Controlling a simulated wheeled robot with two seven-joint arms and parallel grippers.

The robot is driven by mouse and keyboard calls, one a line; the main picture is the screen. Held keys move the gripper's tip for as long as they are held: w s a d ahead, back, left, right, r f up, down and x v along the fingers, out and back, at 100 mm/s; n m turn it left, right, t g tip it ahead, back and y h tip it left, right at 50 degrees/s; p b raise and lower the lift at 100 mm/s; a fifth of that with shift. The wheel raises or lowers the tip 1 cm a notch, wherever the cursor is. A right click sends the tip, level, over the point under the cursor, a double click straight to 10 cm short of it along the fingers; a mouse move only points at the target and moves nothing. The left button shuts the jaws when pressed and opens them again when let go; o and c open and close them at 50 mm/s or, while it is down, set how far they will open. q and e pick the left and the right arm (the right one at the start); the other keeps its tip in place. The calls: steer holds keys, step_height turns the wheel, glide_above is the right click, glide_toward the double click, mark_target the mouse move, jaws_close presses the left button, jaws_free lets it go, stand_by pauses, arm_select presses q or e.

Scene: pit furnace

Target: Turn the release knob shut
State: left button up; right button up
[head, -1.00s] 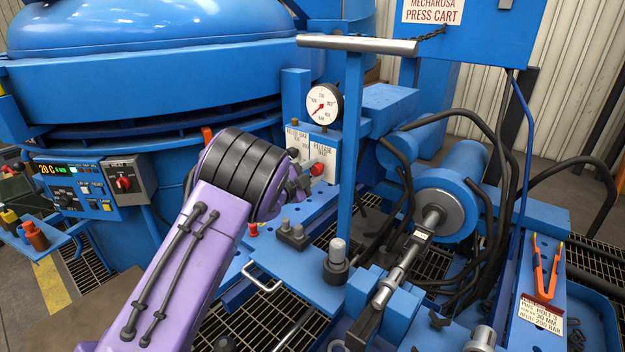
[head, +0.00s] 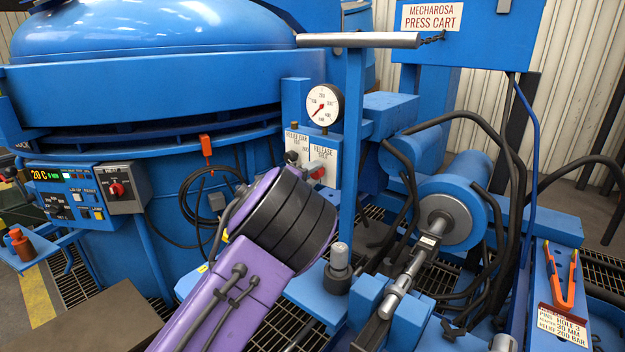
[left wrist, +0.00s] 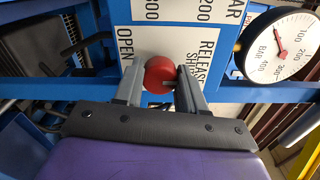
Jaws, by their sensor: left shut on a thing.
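The red release knob (head: 318,172) sits on the white label plate below the gauge, under the word RELEASE. In the left wrist view the knob (left wrist: 159,74) shows as a round red ball, with the OPEN and SHUT markings beside it. My left gripper (left wrist: 157,82) is shut on the knob, one grey finger on each side. In the head view my purple and black left wrist hides most of the fingers. The knob's exact angle cannot be told. My right gripper is in neither view.
A pressure gauge (head: 324,105) stands just above the plate. A black-knobbed control (head: 292,157) is left of the release knob. A blue upright post (head: 352,140) with a grey crossbar (head: 358,40) rises close on the right. Black hoses (head: 507,150) loop further right.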

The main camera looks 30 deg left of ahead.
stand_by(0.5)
arm_select(q)
steer(key=o, duration=1.1)
steer(key=shift+c, duration=0.2)
steer(key=shift+s, duration=0.15)
steer(key=s, duration=1)
steer(key=shift+s+a, duration=0.15)
steer(key=shift+a, duration=0.25)
